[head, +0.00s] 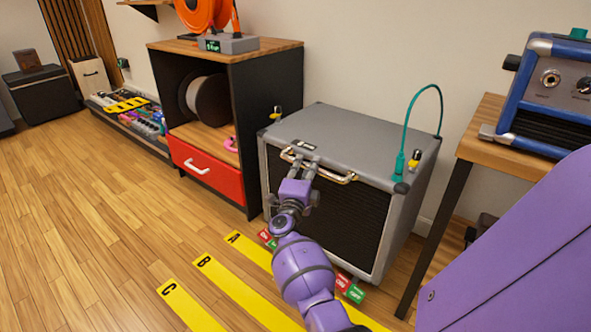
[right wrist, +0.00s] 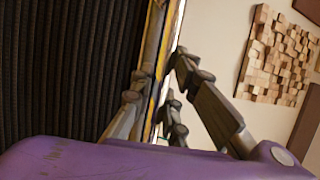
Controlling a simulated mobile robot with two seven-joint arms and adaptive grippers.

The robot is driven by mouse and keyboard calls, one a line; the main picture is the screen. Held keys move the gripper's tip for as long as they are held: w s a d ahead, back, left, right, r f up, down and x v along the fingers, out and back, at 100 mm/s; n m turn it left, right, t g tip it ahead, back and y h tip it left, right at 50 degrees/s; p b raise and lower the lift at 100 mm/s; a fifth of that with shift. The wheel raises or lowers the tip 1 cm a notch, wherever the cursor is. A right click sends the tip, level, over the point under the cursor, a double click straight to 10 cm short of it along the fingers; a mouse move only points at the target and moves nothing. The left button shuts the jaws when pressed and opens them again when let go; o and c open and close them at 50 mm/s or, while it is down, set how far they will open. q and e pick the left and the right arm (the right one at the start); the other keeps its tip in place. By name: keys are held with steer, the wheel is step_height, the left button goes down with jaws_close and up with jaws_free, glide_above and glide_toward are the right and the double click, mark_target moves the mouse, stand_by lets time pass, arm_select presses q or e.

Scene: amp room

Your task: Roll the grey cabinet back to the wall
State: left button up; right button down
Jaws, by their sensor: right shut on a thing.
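The grey cabinet (head: 345,140) with a black grille front stands close to the wall, between the wooden shelf unit and the wooden table. A brass-coloured bar handle (head: 340,178) runs along the top of its front. My right gripper (head: 302,163) is at the left part of this handle and shut on it. In the right wrist view the fingers (right wrist: 158,95) close around the handle bar, beside the dark grille (right wrist: 70,70). The cabinet's back edge and any gap to the wall are partly hidden. My left gripper is not in view.
Yellow floor strips A (head: 250,252), B (head: 235,290) and C (head: 190,305) lie before the cabinet. Red and green tags lie at its front corners. A teal cable (head: 414,115) arches over its top right. The shelf unit (head: 240,120) stands left, the table (head: 480,130) right.

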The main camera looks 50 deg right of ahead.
steer(key=shift+d+r, duration=0.2)
steer(key=shift+d, duration=0.8)
steer(key=c, duration=2.1)
jaws_free()
steer(key=o, duration=0.4)
steer(key=shift+d+f, duration=0.15)
